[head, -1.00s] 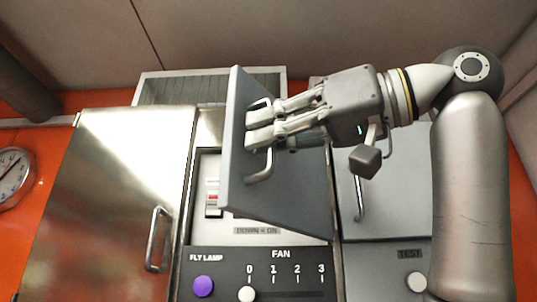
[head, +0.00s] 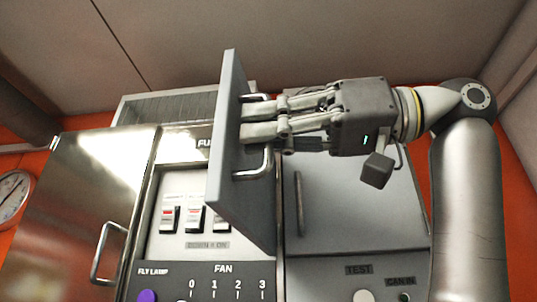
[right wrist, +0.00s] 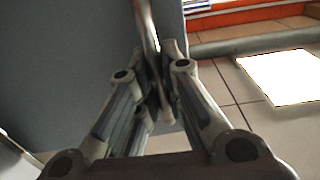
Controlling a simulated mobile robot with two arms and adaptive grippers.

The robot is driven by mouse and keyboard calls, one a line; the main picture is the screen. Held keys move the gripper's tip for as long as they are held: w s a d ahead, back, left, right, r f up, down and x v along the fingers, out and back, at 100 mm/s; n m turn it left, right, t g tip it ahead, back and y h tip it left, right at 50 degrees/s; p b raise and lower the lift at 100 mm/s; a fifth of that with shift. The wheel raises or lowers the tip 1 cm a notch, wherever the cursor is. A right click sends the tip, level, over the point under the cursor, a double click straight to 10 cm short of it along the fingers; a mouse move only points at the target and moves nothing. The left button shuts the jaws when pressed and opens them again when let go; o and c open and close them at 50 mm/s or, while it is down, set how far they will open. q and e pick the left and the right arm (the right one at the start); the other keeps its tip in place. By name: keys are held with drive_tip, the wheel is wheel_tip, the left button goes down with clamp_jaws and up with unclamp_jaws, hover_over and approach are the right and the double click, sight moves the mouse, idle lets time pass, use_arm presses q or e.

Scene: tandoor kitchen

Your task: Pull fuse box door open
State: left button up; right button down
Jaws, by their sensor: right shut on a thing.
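The fuse box door (head: 232,150) is a grey panel standing well open in the head view, seen nearly edge-on. Its metal bar handle (head: 262,168) is on the face toward my right gripper (head: 246,128). That gripper is shut on the handle, its fingers reaching in from the right. In the right wrist view the fingers (right wrist: 157,95) close around the handle bar (right wrist: 146,25), with the grey door (right wrist: 70,60) behind. Inside the open box, several switches (head: 194,217) with red marks show above a "DOWN = ON" label. My left gripper is not in view.
A steel cabinet door (head: 80,190) with a handle is on the left, and a grey closed panel (head: 350,205) on the right. Below are a purple button (head: 147,296) and fan dial markings. A wall clock (head: 12,195) hangs at far left.

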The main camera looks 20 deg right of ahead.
drive_tip(key=shift+r, duration=0.2)
drive_tip(key=c, duration=1.5)
unclamp_jaws()
drive_tip(key=shift+f, duration=0.1)
drive_tip(key=v, duration=1.2)
